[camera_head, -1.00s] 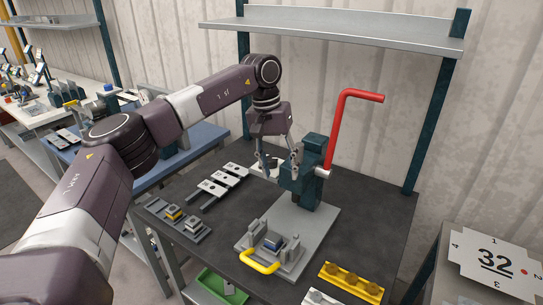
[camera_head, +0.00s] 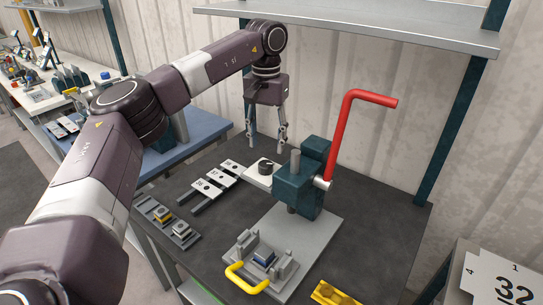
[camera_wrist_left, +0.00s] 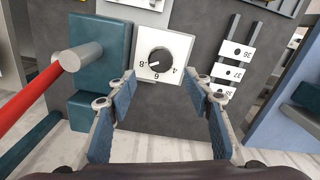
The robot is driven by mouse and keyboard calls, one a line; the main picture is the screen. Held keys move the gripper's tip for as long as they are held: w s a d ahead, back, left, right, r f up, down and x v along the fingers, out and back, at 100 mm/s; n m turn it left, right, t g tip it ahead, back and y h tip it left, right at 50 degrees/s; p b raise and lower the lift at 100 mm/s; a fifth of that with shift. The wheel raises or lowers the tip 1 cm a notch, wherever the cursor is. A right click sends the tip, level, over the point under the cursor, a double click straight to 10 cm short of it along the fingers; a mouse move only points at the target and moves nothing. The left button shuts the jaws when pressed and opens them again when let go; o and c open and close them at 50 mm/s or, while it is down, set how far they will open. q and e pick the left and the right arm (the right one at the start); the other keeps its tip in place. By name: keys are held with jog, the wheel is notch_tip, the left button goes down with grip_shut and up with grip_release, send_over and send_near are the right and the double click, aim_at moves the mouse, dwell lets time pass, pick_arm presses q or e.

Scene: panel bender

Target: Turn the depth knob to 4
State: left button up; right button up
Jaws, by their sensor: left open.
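The depth knob (camera_head: 266,166) is a round black dial on a white plate (camera_head: 257,179) behind the green press. In the left wrist view the fingers of the left gripper (camera_wrist_left: 160,80) stand on either side of the plate's lower part. My right gripper is out of view.
The green press (camera_head: 305,180) with its red lever (camera_head: 342,130) stands right of the knob. Numbered white tags (camera_head: 207,187) lie to its left. A fixture with a yellow handle (camera_head: 240,281) is in front. A shelf (camera_head: 350,28) hangs above.

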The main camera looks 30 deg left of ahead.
aim_at(266, 164)
pick_arm(q)
jog(key=f, duration=0.2)
jog(key=f+p, duration=0.1)
jog(key=s+f, duration=0.1)
jog(key=f, duration=0.1)
jog(key=shift+f+p, duration=0.35)
jog(key=shift+w+f, duration=0.1)
jog(key=shift+f, duration=0.35)
jog(key=c, duration=1.2)
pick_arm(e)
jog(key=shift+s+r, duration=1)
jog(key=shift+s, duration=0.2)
